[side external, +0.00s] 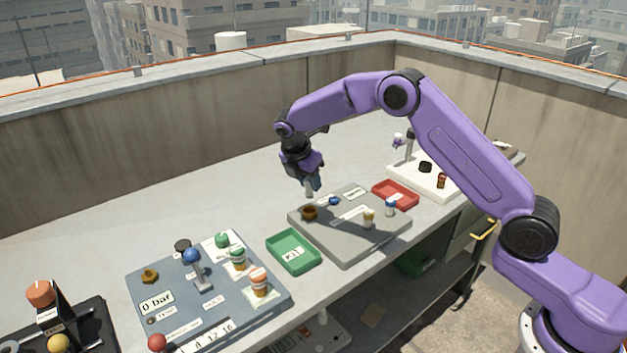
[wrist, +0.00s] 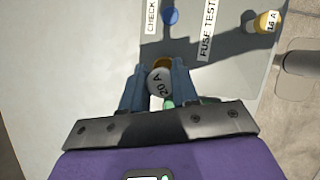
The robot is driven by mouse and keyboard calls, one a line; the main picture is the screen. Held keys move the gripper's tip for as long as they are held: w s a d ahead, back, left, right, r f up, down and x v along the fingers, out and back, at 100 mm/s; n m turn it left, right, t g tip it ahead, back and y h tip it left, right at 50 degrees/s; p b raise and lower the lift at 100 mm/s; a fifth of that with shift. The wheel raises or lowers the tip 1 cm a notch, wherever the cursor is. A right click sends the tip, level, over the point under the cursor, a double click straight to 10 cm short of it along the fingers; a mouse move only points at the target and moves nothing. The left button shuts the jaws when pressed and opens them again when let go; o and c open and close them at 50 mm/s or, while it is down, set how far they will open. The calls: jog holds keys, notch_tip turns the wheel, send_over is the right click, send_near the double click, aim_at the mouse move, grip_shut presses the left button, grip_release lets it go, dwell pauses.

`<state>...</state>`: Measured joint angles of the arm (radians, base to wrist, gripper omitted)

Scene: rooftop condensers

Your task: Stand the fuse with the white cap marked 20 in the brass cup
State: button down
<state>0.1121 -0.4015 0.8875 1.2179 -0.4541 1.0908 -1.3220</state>
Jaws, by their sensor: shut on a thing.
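My gripper (side external: 312,186) is shut on the fuse with the white cap marked 20 A (wrist: 159,82), which sits between the two blue-grey fingers in the wrist view. The brass cup (side external: 309,213) stands on the grey fuse test board (side external: 345,253), just below my fingertips in the side view. In the wrist view the cup's rim (wrist: 163,62) shows just past the fuse's cap, partly covered by it. The fuse appears above the cup; its lower end is hidden, so I cannot tell whether it touches the cup.
A blue button (side external: 334,200) and a fuse with a yellowish body marked 16 A (wrist: 267,22) are on the same board. A blue-and-white fuse (side external: 390,207) stands near its right edge. A green tray (side external: 293,252) and a red tray (side external: 395,194) flank the board.

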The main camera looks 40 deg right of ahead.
aim_at(307, 192)
jog(key=shift+f, duration=1.85)
jog(key=shift+f, duration=1.2)
dwell(0.9)
jog(key=c, duration=0.8)
grip_release()
jog(key=shift+v, duration=8.7)
